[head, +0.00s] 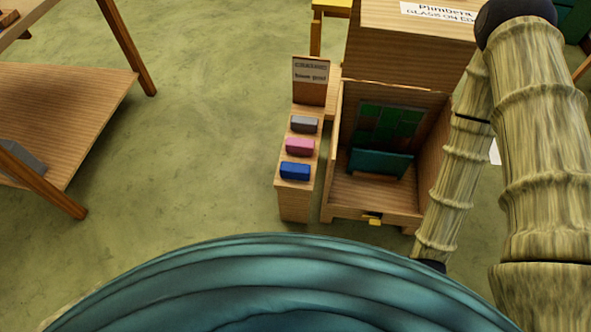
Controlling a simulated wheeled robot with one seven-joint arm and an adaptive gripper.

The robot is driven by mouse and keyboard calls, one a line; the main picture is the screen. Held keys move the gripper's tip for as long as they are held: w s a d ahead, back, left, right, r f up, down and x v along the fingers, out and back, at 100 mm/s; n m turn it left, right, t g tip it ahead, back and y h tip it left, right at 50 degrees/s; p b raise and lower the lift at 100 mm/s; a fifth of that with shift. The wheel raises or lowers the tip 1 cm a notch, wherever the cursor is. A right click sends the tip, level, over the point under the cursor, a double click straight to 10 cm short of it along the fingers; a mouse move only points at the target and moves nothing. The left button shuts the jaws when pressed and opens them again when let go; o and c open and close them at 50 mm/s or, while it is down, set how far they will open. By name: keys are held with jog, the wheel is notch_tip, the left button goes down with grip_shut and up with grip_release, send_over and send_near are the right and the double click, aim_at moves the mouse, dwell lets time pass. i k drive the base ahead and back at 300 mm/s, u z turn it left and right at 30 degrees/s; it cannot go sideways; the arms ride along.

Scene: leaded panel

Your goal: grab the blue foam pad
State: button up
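The blue foam pad (295,171) is a small block on the near end of a narrow wooden stand (294,204). A pink pad (299,146) and a grey pad (304,124) sit behind it in a row on the same stand. All three are apart from one another. My arm (545,150) comes down the right side of the picture. My gripper is not seen; the arm's visible links are to the right of the stand, well apart from the blue pad.
An open wooden crate (345,203) with a green leaded panel (390,124) and a teal piece (380,163) stands right of the stand. A sign (310,70) rises behind the pads. A wooden table (60,110) is at left. Floor between is clear.

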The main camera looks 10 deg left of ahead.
aim_at(300, 172)
jog(key=u, duration=2.45)
jog(key=k, duration=0.65)
jog(key=z, duration=1.3)
jog(key=i, duration=0.5)
jog(key=u, duration=0.05)
